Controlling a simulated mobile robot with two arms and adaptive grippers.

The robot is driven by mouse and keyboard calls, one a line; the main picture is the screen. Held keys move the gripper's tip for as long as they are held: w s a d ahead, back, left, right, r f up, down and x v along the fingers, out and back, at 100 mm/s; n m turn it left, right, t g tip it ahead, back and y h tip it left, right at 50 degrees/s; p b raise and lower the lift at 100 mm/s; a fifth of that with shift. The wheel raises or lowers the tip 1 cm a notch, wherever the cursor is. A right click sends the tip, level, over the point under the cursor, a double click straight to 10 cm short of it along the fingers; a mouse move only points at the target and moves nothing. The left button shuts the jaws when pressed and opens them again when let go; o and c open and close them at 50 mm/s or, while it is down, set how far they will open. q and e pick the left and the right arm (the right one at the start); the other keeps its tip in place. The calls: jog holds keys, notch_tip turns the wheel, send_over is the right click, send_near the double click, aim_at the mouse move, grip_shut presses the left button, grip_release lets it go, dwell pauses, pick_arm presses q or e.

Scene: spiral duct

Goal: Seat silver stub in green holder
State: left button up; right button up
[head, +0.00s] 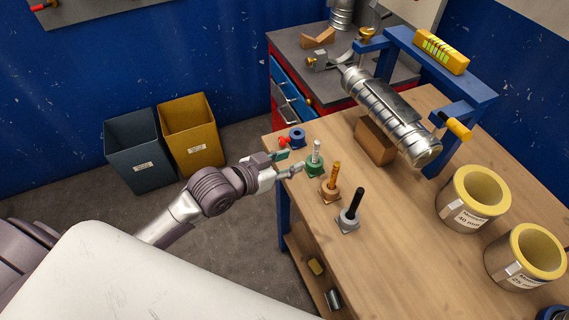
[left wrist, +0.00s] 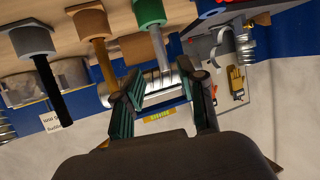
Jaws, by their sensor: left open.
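The silver stub (head: 317,148) stands upright in the green holder (head: 315,168) near the left edge of the wooden bench. I cannot tell how deep it sits. In the left wrist view the picture is upside down, with the green holder (left wrist: 149,12) at the top and the silver stub (left wrist: 160,48) pointing down toward the fingers. My left gripper (head: 289,162) is open and empty, just left of the green holder. Its spread fingers (left wrist: 167,82) also show in the left wrist view, with the stub lined up roughly between them. My right gripper is out of view.
An orange stub in a brown holder (head: 329,190) and a black stub in a grey holder (head: 348,220) stand close by. A blue and red item (head: 296,137) lies behind. The spiral duct (head: 385,110) and yellow-rimmed rolls (head: 473,198) are further right.

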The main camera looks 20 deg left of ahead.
pick_arm(q)
jog(key=shift+s+a+r, duration=0.25)
jog(key=shift+s+r, duration=0.05)
jog(key=shift+s, duration=0.25)
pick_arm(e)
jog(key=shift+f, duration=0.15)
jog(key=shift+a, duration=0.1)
pick_arm(q)
jog(key=a+f+n+g+y, duration=0.1)
jog(key=a+f+y, duration=0.15)
jog(key=f, duration=0.55)
jog(key=a+f+n+g+y, duration=0.1)
jog(key=a+f, duration=0.3)
jog(key=f, duration=0.5)
jog(key=s+a+f+n+g+y, duration=0.1)
jog(key=s+a+f+g, duration=0.1)
jog(key=s+f, duration=0.5)
jog(key=s+a+f+g+y, duration=0.1)
jog(key=s+a+f, duration=0.15)
jog(key=f, duration=0.85)
jog(key=s+d+f+g, duration=0.1)
jog(key=s+f, duration=0.4)
jog(key=s, duration=0.5)
jog(key=s+d+f+g, duration=0.1)
jog(key=s+f+g, duration=0.2)
jog(key=s+f, duration=0.3)
jog(key=s+d+f+g, duration=0.2)
jog(key=s+f, duration=0.3)
jog(key=s, duration=0.9)
jog(key=shift+f, duration=0.4)
